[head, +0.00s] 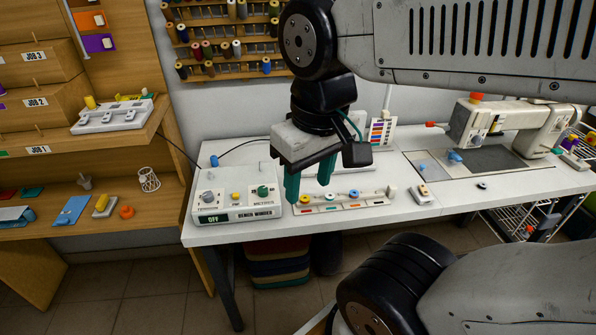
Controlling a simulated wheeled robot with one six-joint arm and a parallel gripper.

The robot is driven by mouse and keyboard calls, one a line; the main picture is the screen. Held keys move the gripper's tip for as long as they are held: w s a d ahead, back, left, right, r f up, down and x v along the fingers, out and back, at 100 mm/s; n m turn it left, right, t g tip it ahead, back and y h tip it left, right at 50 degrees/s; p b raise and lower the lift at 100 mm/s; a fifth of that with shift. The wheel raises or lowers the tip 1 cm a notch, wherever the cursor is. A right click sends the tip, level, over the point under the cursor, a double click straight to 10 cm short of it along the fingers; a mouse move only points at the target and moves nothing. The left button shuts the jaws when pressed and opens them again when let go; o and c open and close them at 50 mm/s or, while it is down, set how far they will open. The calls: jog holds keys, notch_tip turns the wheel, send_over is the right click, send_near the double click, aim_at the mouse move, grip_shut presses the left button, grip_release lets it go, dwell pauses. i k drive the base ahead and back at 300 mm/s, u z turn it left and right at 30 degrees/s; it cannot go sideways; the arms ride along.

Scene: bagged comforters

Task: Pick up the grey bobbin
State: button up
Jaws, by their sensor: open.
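My gripper (308,192) hangs over the white bench with its two teal fingers apart and nothing visible between them. It is above the back edge of a white bobbin tray (345,206) with coloured marks along its front. My fingers partly cover the tray. A small dark grey ring-shaped piece (482,185) lies alone on the bench to the right; it may be the grey bobbin, but it is too small to be sure.
A bench winder (238,207) reading OFF stands left of the tray. A sewing machine (520,125) stands at the bench's right. A thread rack (225,40) hangs behind. Wooden shelves (80,190) are at left.

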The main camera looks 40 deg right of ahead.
aim_at(482, 185)
jog(key=z, duration=2.65)
jog(key=k, duration=0.1)
jog(key=z, duration=0.15)
